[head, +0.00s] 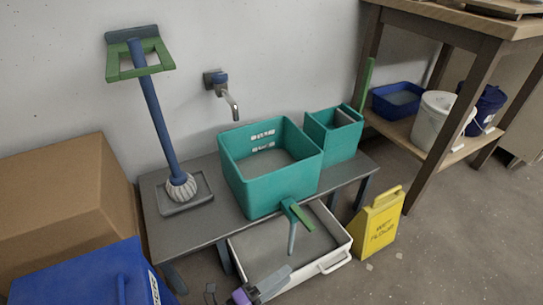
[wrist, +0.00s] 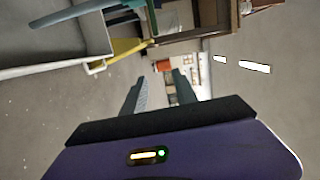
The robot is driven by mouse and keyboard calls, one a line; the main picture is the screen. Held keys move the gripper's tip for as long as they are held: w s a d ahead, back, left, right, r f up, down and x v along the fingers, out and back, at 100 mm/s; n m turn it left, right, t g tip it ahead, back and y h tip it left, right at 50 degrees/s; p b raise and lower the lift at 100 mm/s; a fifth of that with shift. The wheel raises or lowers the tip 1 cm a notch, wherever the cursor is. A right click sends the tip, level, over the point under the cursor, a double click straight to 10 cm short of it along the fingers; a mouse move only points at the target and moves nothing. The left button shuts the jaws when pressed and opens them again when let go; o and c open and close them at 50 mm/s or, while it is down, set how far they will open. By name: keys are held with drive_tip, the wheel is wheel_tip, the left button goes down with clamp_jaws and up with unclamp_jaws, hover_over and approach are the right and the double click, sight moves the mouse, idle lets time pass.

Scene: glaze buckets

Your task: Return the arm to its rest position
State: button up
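My gripper (head: 278,278) is low at the bottom of the head view, in front of the bench and over the near part of a white-rimmed tray. In the wrist view its two grey fingers (wrist: 159,78) stand apart with nothing held between them. Only its purple body and a grey finger show clearly in the head view. Much of my arm is out of view.
The grey bench (head: 220,232) carries a teal bin (head: 248,187), a smaller teal box (head: 322,150) and a brush stand (head: 158,110). The white-rimmed tray (head: 345,240), a yellow sign (head: 380,222), a cardboard box (head: 55,190) and a blue box (head: 85,275) are nearby. Floor at right is clear.

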drive_tip(key=w+a+r+n+t+y, duration=0.4)
drive_tip(key=w+a+r+t, duration=0.1)
drive_tip(key=w+r+t, duration=0.15)
drive_tip(key=s+d+r+n+t+y, duration=0.1)
drive_tip(key=d+r+n+t+y, duration=0.2)
drive_tip(key=r+n+t+y, duration=0.45)
drive_tip(key=s+d+r+n+g+y, duration=0.1)
drive_tip(key=s+d+n+g, duration=0.2)
drive_tip(key=s+d+n, duration=0.65)
drive_tip(key=s+d+r+n+g+y, duration=0.15)
drive_tip(key=s+d+g, duration=0.25)
drive_tip(key=s, duration=1)
drive_tip(key=s+d+n+g, duration=0.3)
drive_tip(key=s+d+n, duration=0.3)
drive_tip(key=s, duration=0.6)
wheel_tip(320, 180, up, 38)
drive_tip(key=p, duration=3.7)
drive_tip(key=shift+f, duration=0.25)
